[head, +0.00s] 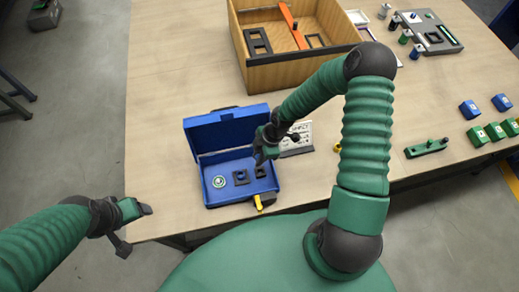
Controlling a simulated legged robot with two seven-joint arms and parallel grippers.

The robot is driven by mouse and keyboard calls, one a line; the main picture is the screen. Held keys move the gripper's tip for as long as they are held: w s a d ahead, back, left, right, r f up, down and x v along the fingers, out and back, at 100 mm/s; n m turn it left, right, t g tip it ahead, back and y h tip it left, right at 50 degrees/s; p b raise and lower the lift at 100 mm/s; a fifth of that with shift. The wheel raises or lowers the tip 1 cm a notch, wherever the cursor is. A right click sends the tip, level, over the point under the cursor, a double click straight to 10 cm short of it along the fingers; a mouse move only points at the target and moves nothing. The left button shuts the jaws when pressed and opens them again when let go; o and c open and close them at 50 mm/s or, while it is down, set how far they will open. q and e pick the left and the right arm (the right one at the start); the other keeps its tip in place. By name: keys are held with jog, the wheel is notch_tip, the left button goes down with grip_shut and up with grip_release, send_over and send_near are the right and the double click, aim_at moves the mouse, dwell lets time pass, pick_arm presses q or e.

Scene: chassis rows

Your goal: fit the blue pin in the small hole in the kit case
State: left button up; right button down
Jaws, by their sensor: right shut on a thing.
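The open blue kit case (212,198) sits near the table's front edge with its lid tilted up at the back. Inside are a round pale green-ringed piece (219,182), a black square holed block (240,177) and a smaller black holed block (261,172) at the right. My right gripper (262,158) is shut above the right part of the case, over the smaller block. The blue pin in it is hidden by the fingers and too small to make out. My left gripper (137,229) is open and empty at the table's front left corner, apart from the case.
A yellow-tipped dark piece (258,202) is at the case's front right. A wooden bin (300,70) is behind. A green bar (426,148) and several blue and green blocks lie right. The table left of the case is clear.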

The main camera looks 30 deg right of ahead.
jog(key=shift+f, duration=0.25)
jog(key=f+b, duration=0.1)
jog(key=d+f+b, duration=0.1)
jog(key=f+b, duration=0.3)
jog(key=shift+d+f, duration=0.2)
jog(key=shift+d, duration=0.15)
jog(key=shift+a+f+b, duration=0.2)
jog(key=shift+f+b, duration=0.05)
jog(key=shift+b, duration=0.25)
jog(key=shift+a, duration=0.2)
jog(key=shift+s+a+r, duration=0.1)
jog(key=shift+a+r, duration=0.05)
jog(key=shift+a, duration=0.15)
jog(key=shift+d, duration=0.75)
jog(key=shift+a, duration=0.35)
pick_arm(q)
jog(key=f, duration=0.5)
jog(key=shift+s+d+p, duration=0.1)
jog(key=shift+d+p, duration=0.3)
pick_arm(e)
jog(key=shift+a, duration=0.2)
pick_arm(q)
jog(key=shift+d, duration=0.3)
pick_arm(e)
jog(key=shift+d, duration=0.2)
